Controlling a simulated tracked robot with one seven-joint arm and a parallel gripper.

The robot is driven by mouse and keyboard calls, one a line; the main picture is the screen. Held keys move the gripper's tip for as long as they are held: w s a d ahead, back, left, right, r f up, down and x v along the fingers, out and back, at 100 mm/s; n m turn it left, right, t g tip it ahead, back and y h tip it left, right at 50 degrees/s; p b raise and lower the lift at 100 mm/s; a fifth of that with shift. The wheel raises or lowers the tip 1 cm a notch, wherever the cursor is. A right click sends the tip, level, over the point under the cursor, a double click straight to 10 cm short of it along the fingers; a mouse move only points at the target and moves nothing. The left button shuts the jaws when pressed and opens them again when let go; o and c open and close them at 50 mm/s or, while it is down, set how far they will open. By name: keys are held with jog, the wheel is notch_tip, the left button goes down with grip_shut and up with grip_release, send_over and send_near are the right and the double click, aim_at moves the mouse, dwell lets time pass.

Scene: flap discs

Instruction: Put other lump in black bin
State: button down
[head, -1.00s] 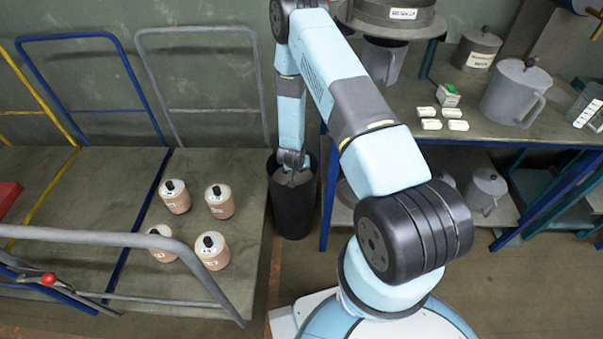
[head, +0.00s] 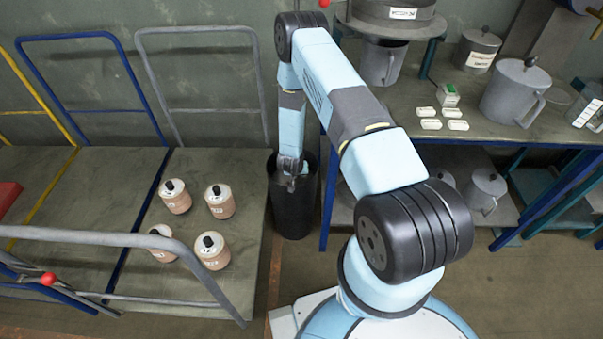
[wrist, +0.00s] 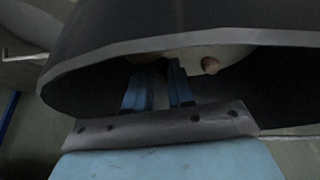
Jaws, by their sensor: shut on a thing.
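The black bin (head: 293,215) stands on the floor between the trolley and the bench. My gripper (head: 290,182) is lowered into its mouth in the head view, with the wrist at the rim. In the wrist view, my gripper (wrist: 158,75) has its two blue fingers reaching inside the dark bin, under the near rim. They are shut on a pale lump (wrist: 228,56) with a small brownish knob, partly hidden by the rim and the fingers. The lump cannot be made out in the head view.
A flat trolley (head: 110,190) at left carries several pinkish jars with black knobs (head: 220,200). The bench (head: 415,150) close to the bin's right holds a large grey jug (head: 513,92), small white blocks (head: 430,124) and a lidded pot (head: 476,50).

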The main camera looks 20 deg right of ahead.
jog(key=shift+f, duration=0.55)
jog(key=c, duration=1)
grip_release()
jog(key=shift+o, duration=0.2)
